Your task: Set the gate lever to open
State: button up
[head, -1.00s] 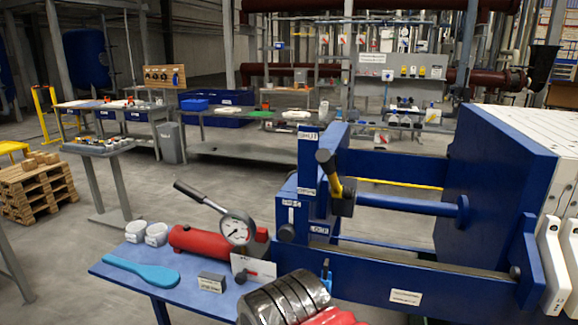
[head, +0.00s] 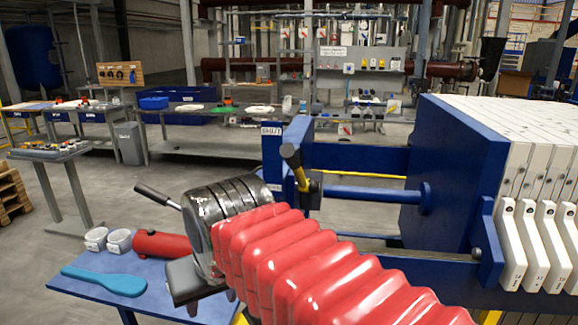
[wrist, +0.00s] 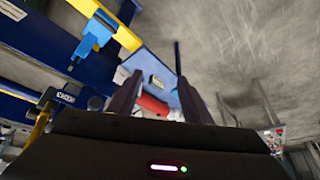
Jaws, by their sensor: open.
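The gate lever, a yellow handle with a black knob (head: 291,152), stands at the near end of the blue press frame in the head view. It leans, with the knob at its upper left end. A plate marked SHUT (head: 271,131) is just left of the knob. A black knob on a yellow handle (wrist: 49,98) also shows at the left of the wrist view, beside a small label. My gripper (head: 210,301) is low and in front of the lever, over the blue table, apart from the lever. Its fingers (wrist: 158,92) are spread and empty. My arm hides the lower labels.
The blue press block (head: 455,165) and white plates (head: 530,235) fill the right.

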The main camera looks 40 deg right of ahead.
jog(key=w+d+r+m+h, duration=0.1)
jog(key=w+d+r+m, duration=0.15)
jog(key=d+r, duration=0.35)
jog(key=w+d+r+m, duration=0.2)
jog(key=w+d+r, duration=0.25)
jog(key=r, duration=0.35)
jog(key=m+g+h, duration=0.1)
jog(key=m+g, duration=0.1)
jog(key=m, duration=0.4)
send_near(288, 164)
notch_tip(288, 164, up, 3)
jog(key=s+a, duration=0.1)
jog(key=s, duration=0.1)
jog(key=shift+w+a+n, duration=0.1)
jog(key=shift+a+n, duration=0.1)
jog(key=shift+n, duration=0.05)
jog(key=shift+f, duration=0.1)
jog(key=x, duration=1.3)
jog(key=shift+w+d+f, duration=0.15)
jog(key=shift+w+d, duration=0.1)
jog(key=shift+w, duration=0.05)
jog(key=shift+c, duration=0.2)
grip_shut()
